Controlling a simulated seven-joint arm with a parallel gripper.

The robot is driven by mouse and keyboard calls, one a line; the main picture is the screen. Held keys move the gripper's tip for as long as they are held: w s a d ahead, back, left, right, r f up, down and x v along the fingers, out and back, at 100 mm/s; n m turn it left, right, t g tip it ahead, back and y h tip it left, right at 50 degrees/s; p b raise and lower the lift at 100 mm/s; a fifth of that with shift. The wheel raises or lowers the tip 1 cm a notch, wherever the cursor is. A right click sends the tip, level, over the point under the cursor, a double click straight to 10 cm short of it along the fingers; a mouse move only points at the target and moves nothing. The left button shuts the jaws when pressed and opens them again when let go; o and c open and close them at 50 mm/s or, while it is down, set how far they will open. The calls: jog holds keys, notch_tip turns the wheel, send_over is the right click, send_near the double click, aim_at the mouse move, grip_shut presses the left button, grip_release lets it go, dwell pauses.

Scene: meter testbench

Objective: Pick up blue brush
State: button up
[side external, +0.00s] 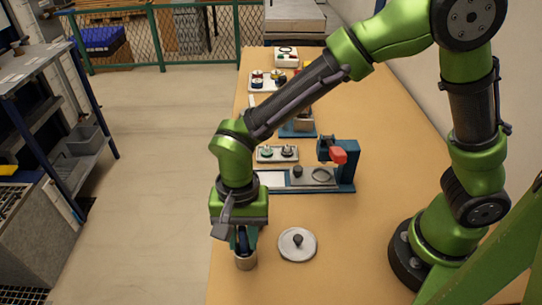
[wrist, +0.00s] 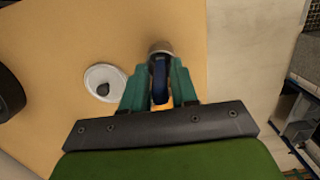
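The blue brush (wrist: 160,80) is dark blue and lies between the two green fingers of my gripper (wrist: 160,68) in the wrist view. Its far end meets a small pale cup (wrist: 160,46). In the side view the cup (side external: 245,262) stands near the table's left edge, with the dark brush (side external: 242,241) rising from it. My gripper (side external: 244,238) is directly above the cup, pointing down, with its fingers on either side of the brush. The fingers are close to the brush, but whether they press on it cannot be told.
A round pale lid-like disc with a dark knob (side external: 297,244) lies right of the cup. A blue fixture with a red part (side external: 345,175) stands behind. Small trays (side external: 277,154) sit farther back. The table's front right area is clear up to my base.

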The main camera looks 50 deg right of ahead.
grip_shut()
notch_tip(320, 180, up, 10)
jog(key=shift+r, duration=0.1)
dwell(0.4)
